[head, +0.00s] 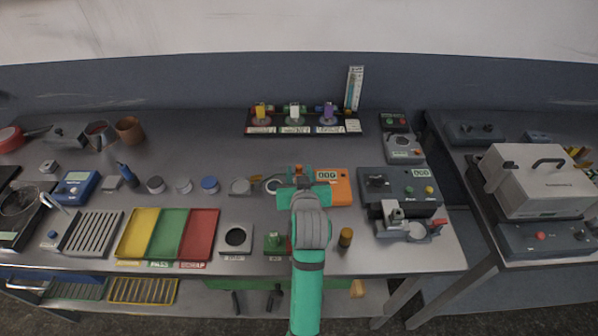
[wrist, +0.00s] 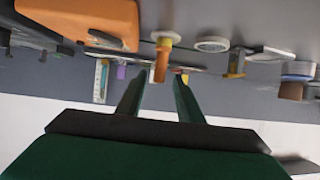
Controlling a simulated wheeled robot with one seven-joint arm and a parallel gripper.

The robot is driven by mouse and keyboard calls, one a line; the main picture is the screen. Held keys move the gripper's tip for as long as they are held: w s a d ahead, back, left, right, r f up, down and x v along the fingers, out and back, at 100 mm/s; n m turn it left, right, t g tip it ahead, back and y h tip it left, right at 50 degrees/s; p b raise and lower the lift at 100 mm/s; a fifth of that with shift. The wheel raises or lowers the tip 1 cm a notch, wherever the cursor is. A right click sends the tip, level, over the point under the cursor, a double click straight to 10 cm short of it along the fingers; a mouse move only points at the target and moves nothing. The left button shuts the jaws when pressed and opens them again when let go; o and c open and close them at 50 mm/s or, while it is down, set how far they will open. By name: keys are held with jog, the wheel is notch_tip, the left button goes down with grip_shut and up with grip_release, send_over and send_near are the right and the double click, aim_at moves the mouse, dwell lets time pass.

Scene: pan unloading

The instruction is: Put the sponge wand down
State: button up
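What looks like the sponge wand (wrist: 161,62), with an orange-brown handle, yellow collar and pale round base, shows in the wrist view. It stands by the table surface, just beyond and between the green fingertips of my gripper (wrist: 158,82). The fingers are spread, with a visible gap on each side of the handle, and I see no contact. In the head view my gripper (head: 304,178) is over the middle of the table, beside the orange display box (head: 340,186), and hides most of the wand there. The wrist view is upside down.
A pale ring (head: 272,186) lies left of my gripper, with several small round parts further left. The yellow, green and red tray (head: 167,234) is at front left. A black fixture rack (head: 302,128) stands behind, and a grey device (head: 398,186) stands to the right.

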jog(key=v, duration=1)
jog(key=shift+s+r, duration=0.15)
jog(key=shift+s, duration=0.25)
